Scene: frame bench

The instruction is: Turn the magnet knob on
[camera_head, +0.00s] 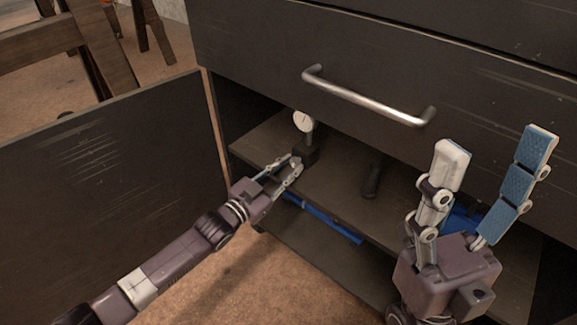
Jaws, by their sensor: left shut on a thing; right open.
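A dial gauge with a round white face (303,121) stands on a dark magnetic base (307,152) on the cabinet's shelf, inside the open cabinet. My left gripper (293,165) reaches in from the left and is shut at the front of this base, where the magnet knob is. The fingers hide the knob, so its position cannot be told. My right gripper (494,150) is open and empty, with its fingers pointing up, in front of the cabinet's right side.
The cabinet door (110,190) stands open at the left. A drawer with a metal handle (365,100) is above the shelf. A dark upright object (373,178) stands further right on the shelf (262,140). A blue bar (325,220) lies below the gripper.

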